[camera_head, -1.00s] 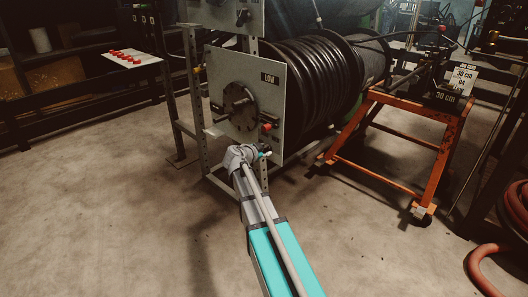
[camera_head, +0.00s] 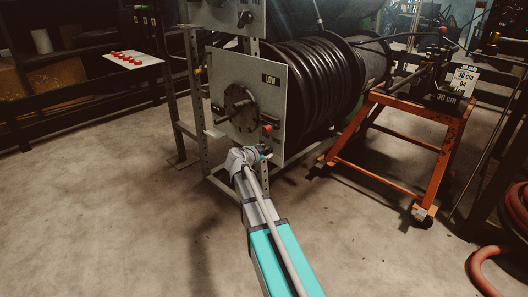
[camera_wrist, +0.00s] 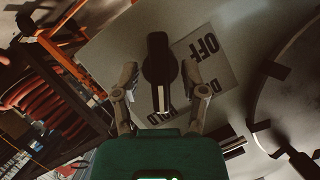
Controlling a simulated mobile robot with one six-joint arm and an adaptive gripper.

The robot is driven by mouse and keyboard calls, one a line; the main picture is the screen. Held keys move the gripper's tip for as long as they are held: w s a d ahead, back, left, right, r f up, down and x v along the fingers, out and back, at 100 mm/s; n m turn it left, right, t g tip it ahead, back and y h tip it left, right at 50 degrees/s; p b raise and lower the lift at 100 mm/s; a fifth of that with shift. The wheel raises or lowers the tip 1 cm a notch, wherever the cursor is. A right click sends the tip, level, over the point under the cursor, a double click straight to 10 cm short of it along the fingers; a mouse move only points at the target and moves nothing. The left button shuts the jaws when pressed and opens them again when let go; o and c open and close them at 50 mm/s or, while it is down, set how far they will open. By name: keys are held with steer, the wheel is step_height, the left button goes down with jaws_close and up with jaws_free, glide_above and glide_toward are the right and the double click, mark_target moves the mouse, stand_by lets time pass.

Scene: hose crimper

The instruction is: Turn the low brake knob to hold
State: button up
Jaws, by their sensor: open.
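The low brake knob (camera_wrist: 158,60) is a black lever-shaped knob in the wrist view, with a pale tip pointing down the picture. It sits on a grey panel beside a label plate (camera_wrist: 208,62) reading OFF, with another word, likely HOLD, near its lower end. My gripper (camera_wrist: 158,88) is open, with one finger on each side of the knob's lower part. I cannot tell whether either finger touches it. In the head view my gripper (camera_head: 264,152) is at the lower right of the panel marked LOW (camera_head: 268,92), and the knob cannot be made out there.
A round hub with a crank (camera_head: 239,108) is on the panel, and its disc (camera_wrist: 295,90) fills the right of the wrist view. A red-tipped part (camera_head: 267,127) sits just above my gripper. An orange stand (camera_head: 440,165) is to the right. The floor in front is clear.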

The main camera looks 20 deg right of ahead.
steer(key=shift+w+n+g, duration=0.1)
steer(key=shift+n+g, duration=0.2)
steer(key=shift+r+n+g+p, duration=0.1)
steer(key=shift+n+g+p, duration=0.3)
steer(key=shift+n, duration=0.2)
steer(key=shift+w+n+g+h, duration=0.15)
steer(key=shift+n+g+h, duration=0.25)
steer(key=shift+n+g, duration=0.6)
steer(key=n+g+h+b, duration=0.1)
steer(key=n+g, duration=0.1)
steer(key=n, duration=0.2)
steer(key=shift+w, duration=0.1)
steer(key=p+v, duration=0.5)
steer(key=v, duration=0.9)
steer(key=s+a+r+n+y+p, duration=0.1)
steer(key=s+r+n+y+p, duration=0.2)
steer(key=p, duration=1)
steer(key=s+a+r+n+g+y+p, duration=0.1)
steer(key=s+r+y+p, duration=0.3)
steer(key=s+r+p, duration=0.6)
step_height(320, 180, up, 3)
steer(key=a+n+p, duration=0.1)
steer(key=p, duration=0.2)
steer(key=shift+s+r+n+g, duration=0.2)
steer(key=shift+s+n+g, duration=0.1)
steer(key=shift+n, duration=0.1)
steer(key=shift+y, duration=0.3)
